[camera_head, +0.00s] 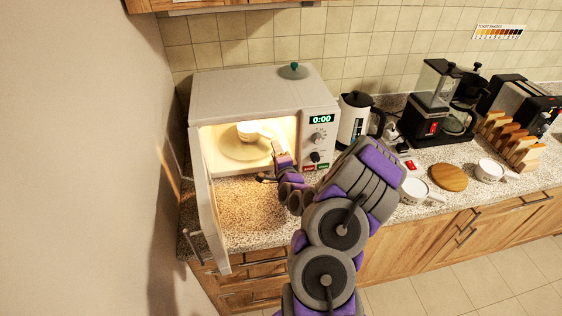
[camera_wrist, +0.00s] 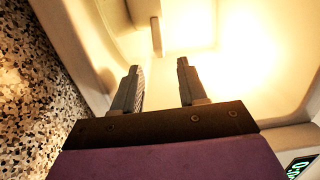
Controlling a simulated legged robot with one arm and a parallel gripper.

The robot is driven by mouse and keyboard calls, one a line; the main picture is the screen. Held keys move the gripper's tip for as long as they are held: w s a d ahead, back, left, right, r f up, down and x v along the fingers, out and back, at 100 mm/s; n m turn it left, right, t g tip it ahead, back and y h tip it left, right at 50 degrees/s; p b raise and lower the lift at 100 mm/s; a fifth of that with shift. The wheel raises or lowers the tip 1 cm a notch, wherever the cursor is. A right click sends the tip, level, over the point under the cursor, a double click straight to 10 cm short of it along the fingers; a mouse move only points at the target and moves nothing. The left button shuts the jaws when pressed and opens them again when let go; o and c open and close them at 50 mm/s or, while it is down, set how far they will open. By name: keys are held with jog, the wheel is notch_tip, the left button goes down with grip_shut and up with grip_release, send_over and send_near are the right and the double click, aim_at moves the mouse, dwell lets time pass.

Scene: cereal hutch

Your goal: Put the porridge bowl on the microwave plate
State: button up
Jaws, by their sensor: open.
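A white bowl (camera_head: 248,130) is inside the lit, open microwave (camera_head: 262,92), over the back part of the pale round microwave plate (camera_head: 240,152). It looks upright; I cannot tell for sure that its base touches the plate. My gripper (camera_head: 274,148) reaches into the microwave opening, just right of and in front of the bowl. In the wrist view my gripper (camera_wrist: 158,68) has its two fingers apart with nothing clasped between them. A narrow light strip, perhaps the bowl's handle (camera_wrist: 156,38), shows just beyond the fingertips. Glare washes out much of the interior there.
The microwave door (camera_head: 208,205) hangs open at the left, close to the wall. A kettle (camera_head: 355,118), a coffee maker (camera_head: 432,105), two white handled bowls (camera_head: 413,192) (camera_head: 489,171) and a round wooden board (camera_head: 449,177) stand right. The counter before the microwave is clear.

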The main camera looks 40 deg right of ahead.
jog(key=shift+p+v, duration=0.5)
jog(key=shift+v, duration=2.6)
